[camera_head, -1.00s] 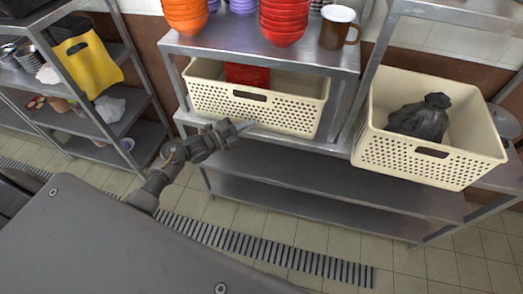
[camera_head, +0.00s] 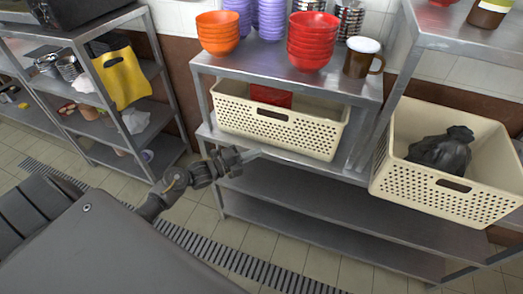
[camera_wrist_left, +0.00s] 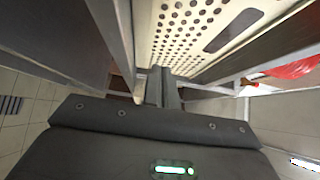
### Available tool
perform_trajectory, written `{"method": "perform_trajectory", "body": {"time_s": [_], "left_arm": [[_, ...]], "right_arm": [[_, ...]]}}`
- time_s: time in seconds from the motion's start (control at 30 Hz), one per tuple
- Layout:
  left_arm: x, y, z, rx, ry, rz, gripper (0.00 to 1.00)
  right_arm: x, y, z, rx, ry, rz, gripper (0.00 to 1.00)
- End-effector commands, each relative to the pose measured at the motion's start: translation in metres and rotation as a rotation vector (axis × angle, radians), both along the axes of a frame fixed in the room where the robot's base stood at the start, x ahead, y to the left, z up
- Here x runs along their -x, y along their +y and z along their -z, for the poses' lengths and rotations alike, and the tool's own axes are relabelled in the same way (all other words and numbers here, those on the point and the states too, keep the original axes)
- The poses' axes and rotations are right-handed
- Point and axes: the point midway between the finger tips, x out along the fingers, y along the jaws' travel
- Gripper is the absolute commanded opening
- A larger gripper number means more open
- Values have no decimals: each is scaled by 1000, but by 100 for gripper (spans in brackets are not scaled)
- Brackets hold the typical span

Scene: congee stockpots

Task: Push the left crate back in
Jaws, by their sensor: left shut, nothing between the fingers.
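The left crate (camera_head: 235,118) is a cream perforated crate on the shelf under the top of the middle rack, with a red item (camera_head: 270,96) inside. Its front wall with the handle slot also shows in the left wrist view (camera_wrist_left: 185,42). My left gripper (camera_head: 254,154) is shut and empty, just in front of the crate's lower front wall, towards its left part. In the left wrist view its fingertips (camera_wrist_left: 162,72) are close to the perforated wall; I cannot tell whether they touch it. My right gripper is not in view.
A second cream crate (camera_head: 440,196) with a black bag (camera_head: 443,151) juts from the rack at right. Orange bowls (camera_head: 217,32), red bowls (camera_head: 312,41) and a brown mug (camera_head: 361,58) stand above the left crate. The lower shelves (camera_head: 290,188) are bare.

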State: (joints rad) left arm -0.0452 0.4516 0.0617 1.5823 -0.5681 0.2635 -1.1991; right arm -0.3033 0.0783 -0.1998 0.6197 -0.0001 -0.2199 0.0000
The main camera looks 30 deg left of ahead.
Motion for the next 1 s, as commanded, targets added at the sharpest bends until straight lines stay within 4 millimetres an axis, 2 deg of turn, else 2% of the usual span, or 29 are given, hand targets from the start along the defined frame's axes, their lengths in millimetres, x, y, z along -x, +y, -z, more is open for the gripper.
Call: {"method": "perform_trajectory", "body": {"time_s": [0.03, 0.2, 0.4, 0.87, 0.97, 1.0], "left_arm": [[11, 5, 5, -2, 3, 3, 0], [36, 22, 4, -2, 1, 4, 0], [53, 33, 2, 1, 1, 2, 0], [56, 35, 1, 17, 9, 2, 0], [53, 39, 5, 84, 77, -22, 0], [50, 50, 16, 131, 141, -63, 0]], "right_arm": [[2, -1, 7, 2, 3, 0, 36], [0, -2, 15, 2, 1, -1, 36], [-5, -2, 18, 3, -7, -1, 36], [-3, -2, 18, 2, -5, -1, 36], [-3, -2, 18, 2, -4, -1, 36], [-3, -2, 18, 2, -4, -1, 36]]}}
